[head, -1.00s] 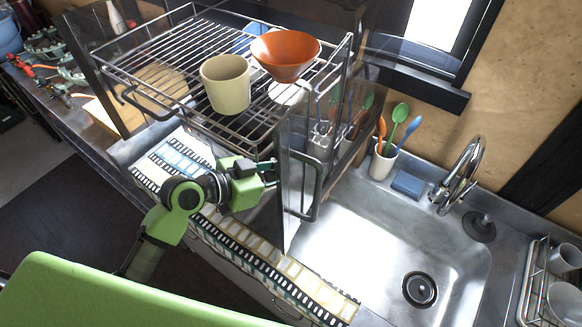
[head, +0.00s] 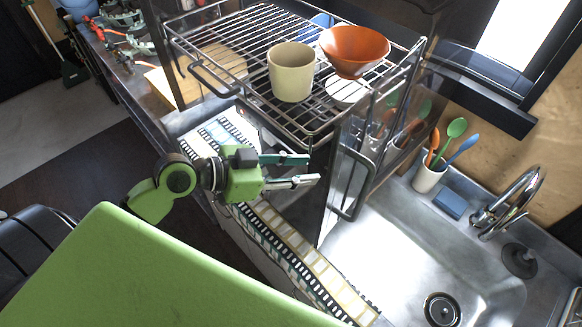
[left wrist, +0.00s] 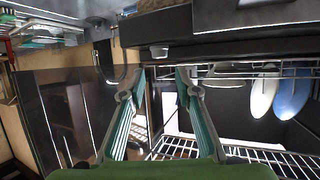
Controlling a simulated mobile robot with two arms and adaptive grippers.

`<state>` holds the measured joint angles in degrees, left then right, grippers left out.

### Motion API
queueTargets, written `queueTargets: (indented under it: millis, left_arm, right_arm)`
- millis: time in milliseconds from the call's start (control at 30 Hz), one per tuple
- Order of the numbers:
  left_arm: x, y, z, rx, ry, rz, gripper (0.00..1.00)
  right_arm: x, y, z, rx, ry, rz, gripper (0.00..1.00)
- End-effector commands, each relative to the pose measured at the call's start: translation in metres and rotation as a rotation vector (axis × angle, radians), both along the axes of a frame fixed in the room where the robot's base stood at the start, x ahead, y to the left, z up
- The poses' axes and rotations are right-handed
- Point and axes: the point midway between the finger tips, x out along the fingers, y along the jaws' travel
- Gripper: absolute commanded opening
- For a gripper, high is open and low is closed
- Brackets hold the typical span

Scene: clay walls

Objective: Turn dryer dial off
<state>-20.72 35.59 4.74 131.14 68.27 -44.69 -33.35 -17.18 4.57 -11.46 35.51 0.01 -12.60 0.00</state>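The dish dryer is a dark cabinet with a pulled-out wire rack (head: 235,65) left of the sink. A small grey knob (left wrist: 158,50), which looks like the dial, shows on a dark panel at the upper middle of the left wrist view. I cannot read its setting, and I cannot make it out in the head view. My left gripper (head: 306,170) is beside the dryer, below the rack in the picture. Its two fingers are spread and empty. In the left wrist view the knob appears just beyond the gap between the fingertips (left wrist: 160,78). My right gripper is not in view.
A beige cup (head: 291,75) and an orange bowl (head: 354,48) stand on the rack. The dryer's handle (head: 354,185) juts out by the sink (head: 400,255). A film-strip patterned mat (head: 300,255) lies below my gripper. A utensil cup (head: 430,178) stands behind the sink.

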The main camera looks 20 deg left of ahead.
Motion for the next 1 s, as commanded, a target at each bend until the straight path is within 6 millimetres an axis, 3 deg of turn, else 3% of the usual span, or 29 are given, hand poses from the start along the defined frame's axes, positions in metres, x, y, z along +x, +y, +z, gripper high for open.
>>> queueTargets:
  millis: [233,833,1000]
  left_arm:
    - [-0.017,0.016,0.009,0.000,0.000,0.000,0.30]
    - [-0.019,0.018,0.011,0.000,-0.001,0.000,0.30]
    - [-0.027,0.013,-0.005,0.022,0.043,0.003,0.30]
  right_arm:
    - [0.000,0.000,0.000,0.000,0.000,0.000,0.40]
    - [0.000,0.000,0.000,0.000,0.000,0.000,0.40]
    - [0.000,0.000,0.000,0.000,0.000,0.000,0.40]
